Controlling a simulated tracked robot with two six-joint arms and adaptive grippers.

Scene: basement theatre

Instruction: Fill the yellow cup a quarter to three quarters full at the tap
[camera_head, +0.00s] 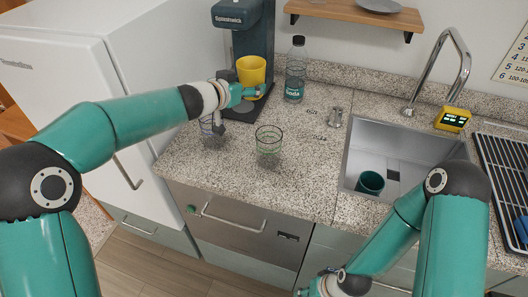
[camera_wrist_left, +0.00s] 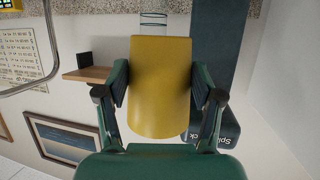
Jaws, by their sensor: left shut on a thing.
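My left gripper (camera_head: 245,93) is shut on the yellow cup (camera_head: 251,70), in front of the coffee machine at the back left of the counter. The cup looks upright in the head view, and I cannot tell whether it is clear of the machine's base. In the left wrist view the cup (camera_wrist_left: 160,85) sits between both fingers of the gripper (camera_wrist_left: 162,92). Its inside is hidden there. The tap (camera_head: 440,65) arches over the sink (camera_head: 352,168) on the right, far from the cup. My right arm reaches to the bottom edge, its fingers out of frame.
A dark coffee machine (camera_head: 243,30) stands behind the cup. A green cup (camera_head: 370,182) is in the sink. A yellow display box (camera_head: 453,119) stands beside the tap.

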